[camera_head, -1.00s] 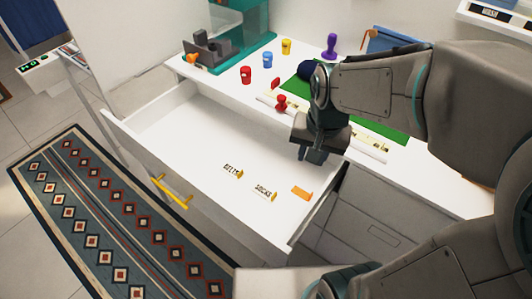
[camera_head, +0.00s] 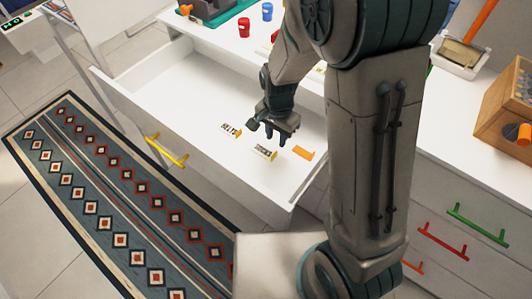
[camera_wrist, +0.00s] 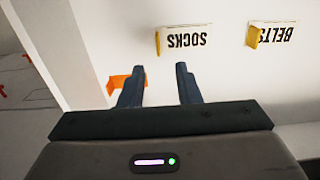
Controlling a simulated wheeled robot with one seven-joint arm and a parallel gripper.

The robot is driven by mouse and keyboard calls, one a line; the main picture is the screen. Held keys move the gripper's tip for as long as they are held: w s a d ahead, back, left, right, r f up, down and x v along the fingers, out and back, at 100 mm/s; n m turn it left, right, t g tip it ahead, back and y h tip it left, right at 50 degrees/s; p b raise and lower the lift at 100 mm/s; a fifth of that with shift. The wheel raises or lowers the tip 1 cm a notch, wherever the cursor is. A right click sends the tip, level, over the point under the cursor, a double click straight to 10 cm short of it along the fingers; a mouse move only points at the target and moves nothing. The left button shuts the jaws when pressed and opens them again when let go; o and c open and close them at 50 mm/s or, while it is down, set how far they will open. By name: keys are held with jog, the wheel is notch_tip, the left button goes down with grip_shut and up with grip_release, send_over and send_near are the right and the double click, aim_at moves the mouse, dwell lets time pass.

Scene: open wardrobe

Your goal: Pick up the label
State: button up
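Two labels with yellow tabs lie in the open white drawer. The SOCKS label (camera_wrist: 187,40) is in the wrist view just beyond my fingertips, and in the head view (camera_head: 264,152). The BELTS label (camera_wrist: 272,35) is to its right in the wrist view; it also shows in the head view (camera_head: 230,129). An orange piece (camera_wrist: 126,80) lies near my left finger in the wrist view, and in the head view (camera_head: 303,153). My gripper (camera_wrist: 160,80) is open and empty over the drawer, its fingers apart and pointing at the SOCKS label. The height gap cannot be judged.
The drawer's front wall (camera_head: 190,155) with its yellow handle (camera_head: 166,151) stands near my gripper. The rest of the drawer floor is clear. Red and blue cups stand on the worktop behind. A wooden box (camera_head: 508,100) is at the right.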

aim_at(264, 150)
notch_tip(264, 150, down, 7)
jog(key=shift+s+f+b, duration=0.15)
jog(key=shift+b, duration=0.25)
jog(key=shift+c, duration=0.3)
grip_shut()
